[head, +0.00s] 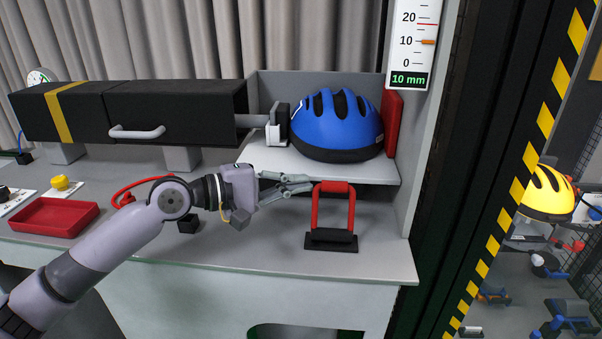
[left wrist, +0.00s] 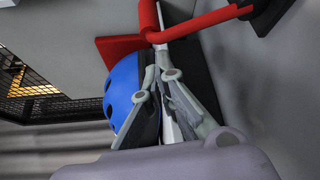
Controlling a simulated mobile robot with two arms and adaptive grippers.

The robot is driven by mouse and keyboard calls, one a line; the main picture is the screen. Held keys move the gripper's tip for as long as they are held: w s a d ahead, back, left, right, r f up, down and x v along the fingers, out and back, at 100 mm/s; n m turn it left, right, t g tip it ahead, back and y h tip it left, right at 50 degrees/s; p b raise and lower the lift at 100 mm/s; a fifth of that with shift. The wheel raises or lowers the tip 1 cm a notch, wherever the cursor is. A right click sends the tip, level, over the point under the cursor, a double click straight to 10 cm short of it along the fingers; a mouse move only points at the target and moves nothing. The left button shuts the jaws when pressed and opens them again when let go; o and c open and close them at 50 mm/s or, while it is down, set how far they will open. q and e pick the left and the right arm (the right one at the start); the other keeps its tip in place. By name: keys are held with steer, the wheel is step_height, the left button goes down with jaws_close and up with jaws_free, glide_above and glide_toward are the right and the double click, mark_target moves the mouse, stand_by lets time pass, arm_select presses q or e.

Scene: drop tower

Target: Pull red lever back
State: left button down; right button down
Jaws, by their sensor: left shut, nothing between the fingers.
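The red lever (head: 333,187) is an upright U-shaped handle on a black base (head: 331,240), on the grey bench at the right front. It shows at the top of the left wrist view (left wrist: 205,20), partly cut off. My left gripper (head: 309,183) is at the lever's left, near its upper left corner, pointing right. Its fingers (left wrist: 160,48) are shut with nothing between them. The tips look very close to the lever; I cannot tell whether they touch. My right gripper is in neither view.
A blue helmet (head: 337,125) sits on a raised shelf behind the lever, between a pusher (head: 277,124) and a red pad (head: 393,122). A black box (head: 180,108) with a handle is at left. A red tray (head: 53,216) lies on the bench (head: 240,243). A scale reads 10 mm (head: 408,79).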

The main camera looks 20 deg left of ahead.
arm_select(q)
steer(key=shift+w+d, duration=0.4)
steer(key=shift+d, duration=0.05)
steer(key=shift+s, duration=0.1)
